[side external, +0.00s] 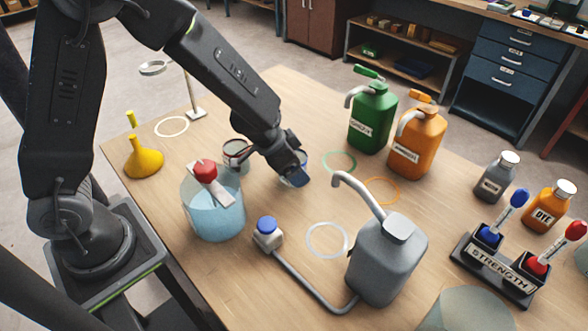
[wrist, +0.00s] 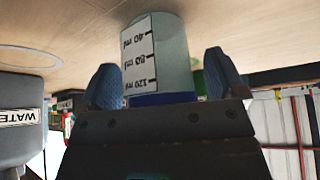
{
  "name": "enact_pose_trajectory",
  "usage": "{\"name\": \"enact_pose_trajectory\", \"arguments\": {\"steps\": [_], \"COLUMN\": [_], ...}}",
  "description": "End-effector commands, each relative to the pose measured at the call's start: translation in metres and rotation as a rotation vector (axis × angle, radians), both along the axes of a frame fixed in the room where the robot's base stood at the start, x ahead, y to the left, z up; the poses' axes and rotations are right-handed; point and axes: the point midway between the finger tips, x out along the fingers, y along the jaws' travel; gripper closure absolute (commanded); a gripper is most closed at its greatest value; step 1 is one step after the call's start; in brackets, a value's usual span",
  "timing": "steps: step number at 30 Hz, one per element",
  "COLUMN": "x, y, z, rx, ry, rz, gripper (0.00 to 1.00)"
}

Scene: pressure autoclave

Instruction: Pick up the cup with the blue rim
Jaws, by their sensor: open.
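The cup with the blue rim (wrist: 175,50) fills the middle of the wrist view, which looks upside down. It is clear, with a white scale label reading 40, 80 and 120 ml, and its blue rim is toward my gripper. My gripper (wrist: 160,65) is open, with one blue finger on each side of the cup. A small gap shows at the right finger; I cannot tell whether the left one touches. In the side external view my gripper (side external: 289,160) is low over the table and hides most of the cup. The cup stands on the table.
Another cup (side external: 236,153) stands left of my gripper, and a beaker of blue liquid (side external: 214,215) is nearer the camera. A grey jug (side external: 386,262), green jug (side external: 372,118) and orange jug (side external: 417,142) stand to the right. Flat rings lie on the table (side external: 240,285).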

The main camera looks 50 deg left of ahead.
Motion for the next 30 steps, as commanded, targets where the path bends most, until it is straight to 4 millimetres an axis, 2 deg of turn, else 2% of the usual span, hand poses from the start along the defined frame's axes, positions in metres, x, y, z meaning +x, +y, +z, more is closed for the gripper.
{"name": "enact_pose_trajectory", "arguments": {"steps": [5,22,30], "x": [0.0002,-0.0001,0.0000], "y": [0.0002,0.0002,0.0001], "z": [0.0000,0.0003,0.0008], "rx": [0.000,0.000,-0.001], "ry": [0.000,0.000,-0.001], "rz": [0.000,0.001,0.001], "gripper": [0.11,0.64,0.64]}}
